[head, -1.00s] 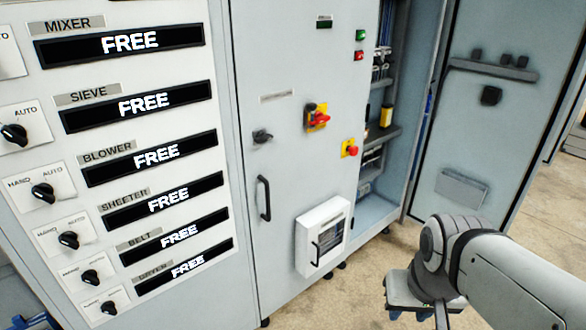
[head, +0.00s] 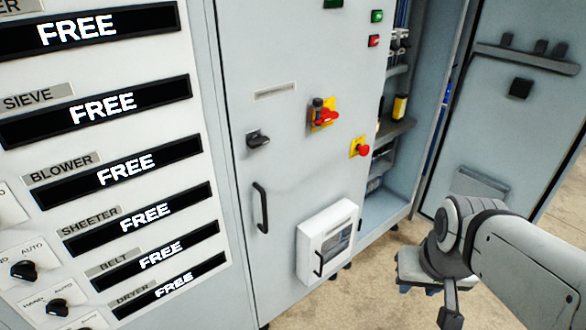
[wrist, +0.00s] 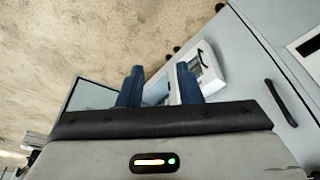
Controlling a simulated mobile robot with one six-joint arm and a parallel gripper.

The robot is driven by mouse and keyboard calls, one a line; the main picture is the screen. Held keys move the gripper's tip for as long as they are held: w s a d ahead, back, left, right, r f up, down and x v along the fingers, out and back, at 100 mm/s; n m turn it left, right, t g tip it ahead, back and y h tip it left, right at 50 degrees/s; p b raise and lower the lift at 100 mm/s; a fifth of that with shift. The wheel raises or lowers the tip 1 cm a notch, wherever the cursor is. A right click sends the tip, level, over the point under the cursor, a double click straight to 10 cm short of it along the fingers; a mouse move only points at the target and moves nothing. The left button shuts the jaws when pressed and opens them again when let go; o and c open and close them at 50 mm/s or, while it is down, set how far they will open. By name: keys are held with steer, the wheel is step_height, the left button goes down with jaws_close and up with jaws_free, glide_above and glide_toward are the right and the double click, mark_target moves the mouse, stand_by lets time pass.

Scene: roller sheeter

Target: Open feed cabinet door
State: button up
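A grey cabinet door (head: 290,180) stands shut in the middle of the head view; its label is too small to read. A black upright bar handle (head: 261,207) is on its left side, with a black rotary latch (head: 258,139) above it. The handle also shows in the wrist view (wrist: 281,103), at the right. My gripper (wrist: 160,84) points downward with its two blue fingers apart and nothing between them. In the head view it hangs at the lower right, clear of the door and right of the handle; its fingers are mostly hidden there.
A white windowed box (head: 327,242) juts from the door's lower part. A red-and-yellow switch (head: 323,115) and a red stop button (head: 360,148) stick out above it. At the right, a cabinet bay is open, its door (head: 510,120) swung out. Floor is free in front.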

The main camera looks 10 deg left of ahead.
steer(key=w+a+f+n+t+y+b, duration=0.1)
steer(key=w+a+f+t+b, duration=0.15)
steer(key=w, duration=0.35)
steer(key=w+a+f+n+t+b, duration=0.1)
steer(key=w+a+f, duration=0.2)
steer(key=w, duration=0.2)
steer(key=n+t+y+b, duration=0.5)
steer(key=t+y+b, duration=0.3)
steer(key=y+b, duration=0.15)
glide_toward(265, 211)
steer(key=x, duration=0.3)
steer(key=shift+g+y, duration=0.25)
steer(key=p+x, duration=0.1)
steer(key=x, duration=0.6)
steer(key=shift+w+a, duration=0.1)
steer(key=shift+w, duration=0.35)
steer(key=shift+c, duration=0.4)
jaws_close()
